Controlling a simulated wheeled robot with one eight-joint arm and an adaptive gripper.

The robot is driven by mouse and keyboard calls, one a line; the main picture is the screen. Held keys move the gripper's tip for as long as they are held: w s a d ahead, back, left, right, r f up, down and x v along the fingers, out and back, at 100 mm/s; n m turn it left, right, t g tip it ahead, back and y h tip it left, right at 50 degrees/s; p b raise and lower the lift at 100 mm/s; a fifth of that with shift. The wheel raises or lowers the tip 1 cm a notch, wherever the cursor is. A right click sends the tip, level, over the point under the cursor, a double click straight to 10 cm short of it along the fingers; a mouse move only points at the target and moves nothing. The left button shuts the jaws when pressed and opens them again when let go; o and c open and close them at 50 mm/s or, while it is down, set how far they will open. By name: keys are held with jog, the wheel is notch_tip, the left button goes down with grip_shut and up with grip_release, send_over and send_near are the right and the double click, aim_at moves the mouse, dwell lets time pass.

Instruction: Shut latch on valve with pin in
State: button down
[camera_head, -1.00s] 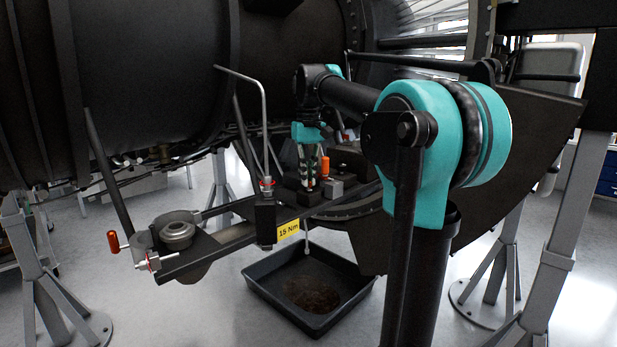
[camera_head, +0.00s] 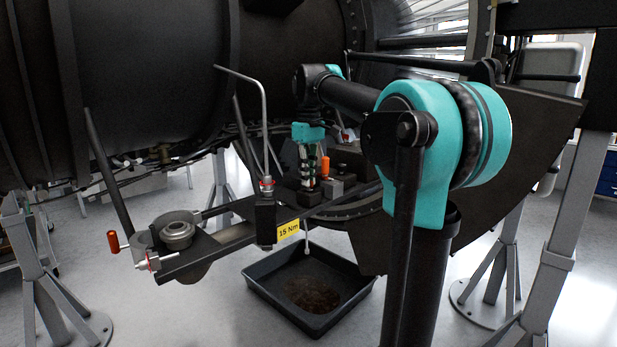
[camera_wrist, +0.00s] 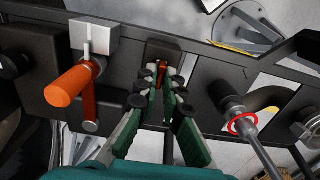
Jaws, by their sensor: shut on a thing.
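My gripper (camera_wrist: 163,88) points down at a black block (camera_wrist: 178,50) on the dark rail. Its green fingers are closed around a small orange-brown part (camera_wrist: 162,72), mostly hidden between the fingertips. In the head view my gripper (camera_head: 308,188) stands just left of an upright orange handle (camera_head: 325,167). That handle (camera_wrist: 72,86) shows at the left of the wrist view, beside a grey block (camera_wrist: 94,38) and a reddish lever (camera_wrist: 89,104). I cannot tell which part is the latch or the pin.
A bent rod with a red ring (camera_head: 266,183) rises close to the left of my gripper. A yellow "15 Nm" label (camera_head: 289,231) marks the rail. A black tray (camera_head: 262,284) lies below.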

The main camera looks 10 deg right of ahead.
jog(key=c, duration=1.7)
grip_release()
notch_tip(320, 180, up, 12)
jog(key=shift+r, duration=0.1)
